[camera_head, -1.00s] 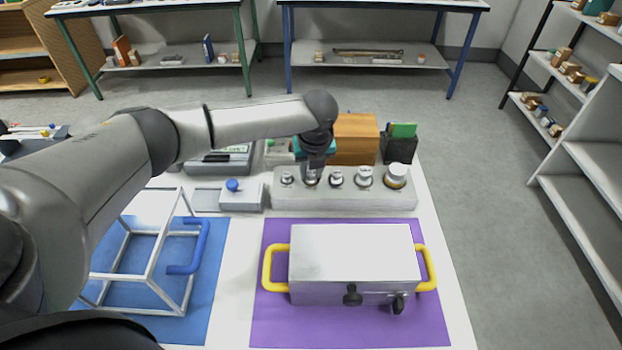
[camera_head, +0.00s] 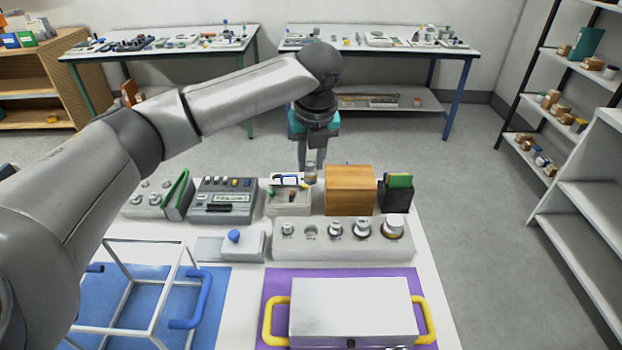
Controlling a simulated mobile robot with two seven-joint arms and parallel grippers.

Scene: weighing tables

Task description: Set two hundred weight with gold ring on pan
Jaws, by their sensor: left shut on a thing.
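My left gripper (camera_head: 311,160) is shut on a small metal weight (camera_head: 310,174) and holds it up behind the grey weight block (camera_head: 340,250). The weight is small in view, and I cannot tell whether it has a gold ring. The block has an empty socket (camera_head: 310,231) second from the left. Other knobbed weights stand in its other sockets, including a larger weight (camera_head: 394,226) at the right end with a yellowish ring around its base. I cannot make out a pan for certain. My right gripper is not in view.
A metal box (camera_head: 352,305) with yellow handles sits on a purple mat (camera_head: 275,285). A white frame (camera_head: 150,241) with a blue handle stands on a blue mat at left. A wooden box (camera_head: 350,190), dark holder (camera_head: 395,198) and grey device with display (camera_head: 224,201) line the back.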

